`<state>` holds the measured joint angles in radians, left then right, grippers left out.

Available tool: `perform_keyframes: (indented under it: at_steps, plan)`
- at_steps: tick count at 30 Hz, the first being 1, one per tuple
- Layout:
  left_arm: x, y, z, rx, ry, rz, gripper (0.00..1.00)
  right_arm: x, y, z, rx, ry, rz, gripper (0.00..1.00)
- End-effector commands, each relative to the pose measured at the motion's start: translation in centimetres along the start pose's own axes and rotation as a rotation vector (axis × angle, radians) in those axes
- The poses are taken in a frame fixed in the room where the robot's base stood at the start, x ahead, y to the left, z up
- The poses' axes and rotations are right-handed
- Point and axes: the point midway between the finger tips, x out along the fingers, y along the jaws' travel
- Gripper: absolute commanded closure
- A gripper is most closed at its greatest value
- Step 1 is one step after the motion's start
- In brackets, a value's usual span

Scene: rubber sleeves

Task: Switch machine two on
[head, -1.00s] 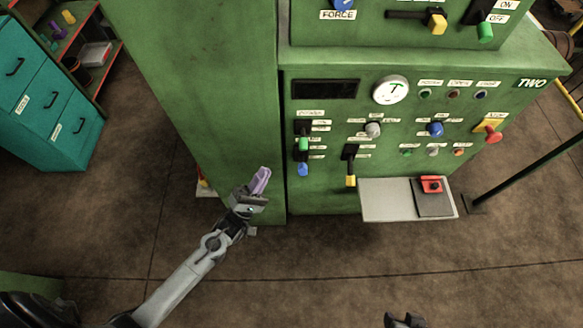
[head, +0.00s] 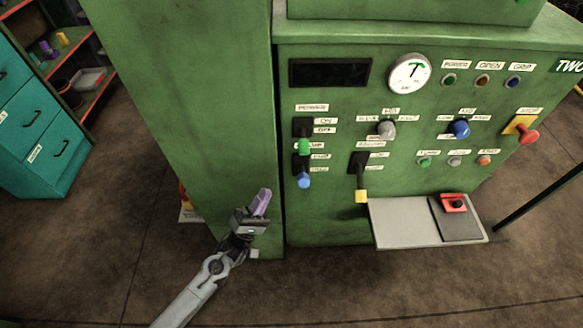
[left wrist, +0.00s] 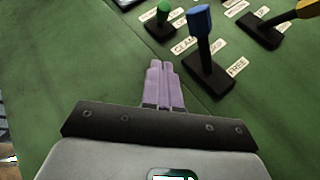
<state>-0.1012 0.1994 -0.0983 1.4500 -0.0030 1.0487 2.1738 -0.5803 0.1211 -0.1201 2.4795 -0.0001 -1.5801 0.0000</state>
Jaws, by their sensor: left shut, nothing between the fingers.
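Under a label that seems to read POWER is a black switch plate (head: 303,127) with a green-tipped lever (head: 303,147) pointing down, beside ON and OFF labels. Below it hangs a blue-tipped lever (head: 304,180). My left gripper (head: 262,199) has purple fingers, shut and empty, left of and below these levers. In the left wrist view its fingers (left wrist: 163,82) are below the blue lever (left wrist: 200,20) and the green tip (left wrist: 164,6). My right gripper is not in view.
A red stop knob (head: 528,136) is at the panel's right. Teal drawers (head: 45,150) stand far left.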

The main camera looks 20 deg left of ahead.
Motion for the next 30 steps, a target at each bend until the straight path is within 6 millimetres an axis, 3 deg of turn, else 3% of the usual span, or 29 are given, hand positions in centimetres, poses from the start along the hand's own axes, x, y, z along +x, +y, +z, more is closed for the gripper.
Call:
perform_keyframes:
  at_steps: [11, 16, 20, 30]
  plan:
    - [0.1, 0.0, 0.0, 0.0, -0.001, 0.001, 1.0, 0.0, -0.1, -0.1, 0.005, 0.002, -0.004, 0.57]
    - [1.1, 0.0, 0.0, 0.0, -0.003, 0.002, 1.0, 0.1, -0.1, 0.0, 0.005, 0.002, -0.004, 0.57]
    - [2.7, 0.0, 0.0, 0.001, -0.003, 0.004, 1.0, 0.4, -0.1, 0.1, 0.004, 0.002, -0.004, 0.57]
    - [8.9, 0.0, 0.0, 0.001, -0.004, 0.003, 1.0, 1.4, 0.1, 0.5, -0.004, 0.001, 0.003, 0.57]
